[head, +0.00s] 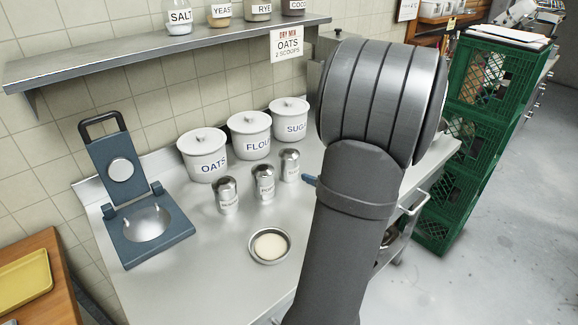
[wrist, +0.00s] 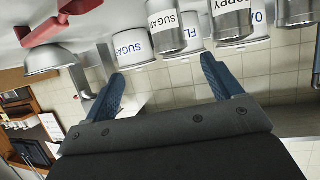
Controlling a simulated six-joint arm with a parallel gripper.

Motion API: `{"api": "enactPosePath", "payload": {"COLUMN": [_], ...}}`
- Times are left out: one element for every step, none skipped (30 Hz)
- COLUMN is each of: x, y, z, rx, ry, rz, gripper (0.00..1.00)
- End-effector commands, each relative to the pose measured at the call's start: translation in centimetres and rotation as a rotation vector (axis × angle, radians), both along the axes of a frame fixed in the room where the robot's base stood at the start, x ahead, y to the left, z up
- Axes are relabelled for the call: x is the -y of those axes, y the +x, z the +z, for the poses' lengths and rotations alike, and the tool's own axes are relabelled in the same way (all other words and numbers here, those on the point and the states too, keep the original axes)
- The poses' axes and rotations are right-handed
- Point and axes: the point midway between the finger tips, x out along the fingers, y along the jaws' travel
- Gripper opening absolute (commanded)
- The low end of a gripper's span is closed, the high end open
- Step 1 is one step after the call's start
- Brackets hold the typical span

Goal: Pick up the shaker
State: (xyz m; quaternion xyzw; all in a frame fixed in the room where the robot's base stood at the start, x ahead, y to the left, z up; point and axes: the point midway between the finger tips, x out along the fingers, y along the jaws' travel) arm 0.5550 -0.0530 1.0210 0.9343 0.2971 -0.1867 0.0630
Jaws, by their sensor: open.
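Three steel shakers with domed tops stand upright in a row on the steel counter: a left one (head: 226,195), a middle one (head: 263,182) and a right one (head: 289,165). In the upside-down wrist view, one labelled SUGAR (wrist: 165,24) and one labelled POPPY (wrist: 232,18) show, with a third (wrist: 295,12) cut off at the edge. My gripper (wrist: 154,54) is open, with nothing between its blue fingers. The SUGAR shaker is beyond the fingers, apart from them. In the head view my arm hides most of the gripper; one blue fingertip shows just right of the right shaker.
White lidded canisters of oats (head: 204,165), flour (head: 249,145) and sugar (head: 290,127) stand close behind the shakers. A blue press (head: 150,228) stands left, a round dish (head: 270,246) in front. A shelf (head: 165,52) runs above. Green crates (head: 478,120) stand right.

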Motion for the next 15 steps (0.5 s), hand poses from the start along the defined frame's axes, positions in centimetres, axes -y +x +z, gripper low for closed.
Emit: {"api": "enactPosePath", "payload": {"x": [-0.2, -0.3, -0.6, -0.9, -1.2, -1.6, -2.0, -2.3, -2.9, -3.3, -3.6, -4.1, -4.5, -4.8, -5.2], "y": [-0.2, -0.1, 0.1, 0.4, 0.7, 1.3, 1.8, 2.3, 2.9, 3.4, 4.0, 4.6, 5.1, 5.6, 6.2], "z": [-0.2, -0.3, -0.5, -0.7, -0.9, -1.2, -1.4, -1.6, -2.0, -2.3, -2.5, -2.9, -3.1, -3.3, -3.7], "rx": [-0.001, -0.002, -0.002, -0.003, -0.003, -0.003, -0.003, -0.003, -0.003, -0.003, -0.002, -0.003, -0.003, -0.002, -0.002], "ry": [0.005, 0.006, 0.008, 0.009, 0.011, 0.01, 0.009, 0.009, 0.009, 0.009, 0.008, 0.01, 0.009, 0.008, 0.008], "rz": [0.014, 0.02, 0.025, 0.027, 0.027, 0.028, 0.028, 0.027, 0.029, 0.028, 0.027, 0.026, 0.027, 0.027, 0.025], "gripper": [0.84, 0.84, 0.84, 0.84, 0.84, 0.84, 0.84, 0.84, 0.84, 0.84, 0.84, 0.84, 0.84, 0.84, 0.84]}}
